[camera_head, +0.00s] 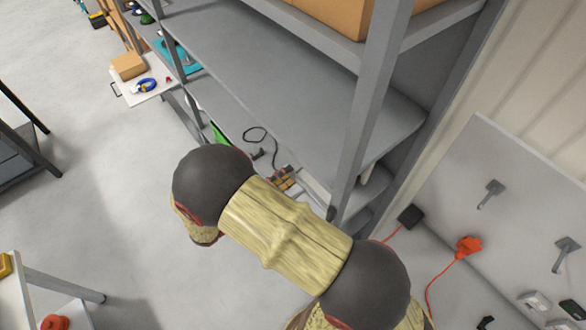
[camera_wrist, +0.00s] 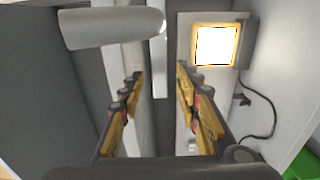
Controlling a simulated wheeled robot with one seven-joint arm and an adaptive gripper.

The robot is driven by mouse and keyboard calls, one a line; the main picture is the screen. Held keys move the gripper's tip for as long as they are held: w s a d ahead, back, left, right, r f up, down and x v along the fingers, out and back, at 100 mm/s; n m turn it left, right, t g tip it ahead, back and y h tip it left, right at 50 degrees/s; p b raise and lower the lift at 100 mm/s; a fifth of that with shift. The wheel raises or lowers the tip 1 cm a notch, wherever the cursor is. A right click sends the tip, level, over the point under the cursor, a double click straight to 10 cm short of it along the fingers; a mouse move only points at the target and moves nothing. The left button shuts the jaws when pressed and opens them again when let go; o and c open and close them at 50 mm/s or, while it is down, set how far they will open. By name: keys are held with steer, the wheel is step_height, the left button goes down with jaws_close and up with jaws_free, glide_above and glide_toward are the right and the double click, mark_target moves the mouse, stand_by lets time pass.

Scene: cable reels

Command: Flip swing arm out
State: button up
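My gripper (camera_wrist: 160,76) is open in the wrist view, its two yellow-and-dark fingers apart on either side of a pale vertical strip. I cannot tell whether either finger touches anything. A grey cylinder with a rounded end (camera_wrist: 110,27) crosses the upper left of the wrist view, beyond the fingers. I cannot tell for sure which part is the swing arm. In the head view, part of my gripper (camera_head: 284,179) shows low beside the grey shelf unit, partly hidden by my arm.
A lit square lamp with a yellow frame (camera_wrist: 215,45) is at upper right, near a dark cable (camera_wrist: 272,115). The grey shelf (camera_head: 270,75) and its post (camera_head: 368,105) stand close to my arm. A panel with hooks (camera_head: 505,235) is at right. Open floor (camera_head: 110,170) lies left.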

steer(key=shift+p+x, duration=0.3)
steer(key=shift+x, duration=1.1)
steer(key=shift+s, duration=0.1)
steer(key=shift+c, duration=0.7)
jaws_close()
